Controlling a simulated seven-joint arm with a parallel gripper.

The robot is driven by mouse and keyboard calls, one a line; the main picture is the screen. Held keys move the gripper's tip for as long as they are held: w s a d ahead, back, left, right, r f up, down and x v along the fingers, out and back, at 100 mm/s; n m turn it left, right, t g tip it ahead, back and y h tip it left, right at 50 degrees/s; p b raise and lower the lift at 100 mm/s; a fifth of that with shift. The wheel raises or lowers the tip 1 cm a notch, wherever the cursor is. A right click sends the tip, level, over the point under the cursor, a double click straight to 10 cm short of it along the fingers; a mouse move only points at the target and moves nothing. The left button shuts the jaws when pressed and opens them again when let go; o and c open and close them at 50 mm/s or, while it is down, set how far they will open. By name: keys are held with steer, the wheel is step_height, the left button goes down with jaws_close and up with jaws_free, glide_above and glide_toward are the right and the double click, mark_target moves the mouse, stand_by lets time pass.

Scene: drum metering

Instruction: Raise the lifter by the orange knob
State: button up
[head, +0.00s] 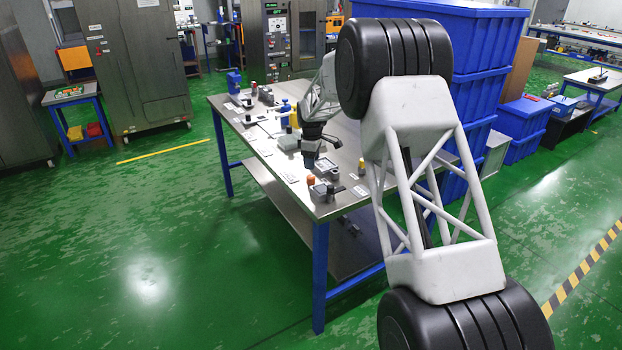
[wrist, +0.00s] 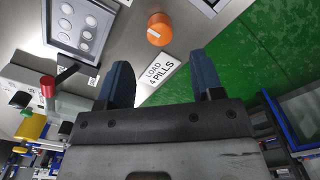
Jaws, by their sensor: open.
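The orange knob (wrist: 160,28) shows at the top middle of the wrist view, round with a pale mark on its face. In the head view the orange knob (head: 310,180) is near the table's front edge, beside a small grey device (head: 321,192). My gripper (wrist: 163,80) is open and empty, its two blue fingers apart. The knob lies beyond the fingertips, not between them. In the head view my gripper (head: 309,162) points down over the table, close to the knob. The lifter itself I cannot make out.
A "LOAD 4 PILLS" label (wrist: 160,70) lies between the fingers in the wrist view. A tray with round pockets (wrist: 82,22) and a red-topped part (wrist: 47,86) are to the left. The metal table (head: 262,150) carries several small devices; blue crates (head: 478,90) stand behind.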

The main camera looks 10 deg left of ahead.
mark_target(311, 176)
steer(key=shift+a+f, duration=0.15)
steer(key=shift+f, duration=0.1)
steer(key=shift+f, duration=3.8)
steer(key=c, duration=0.9)
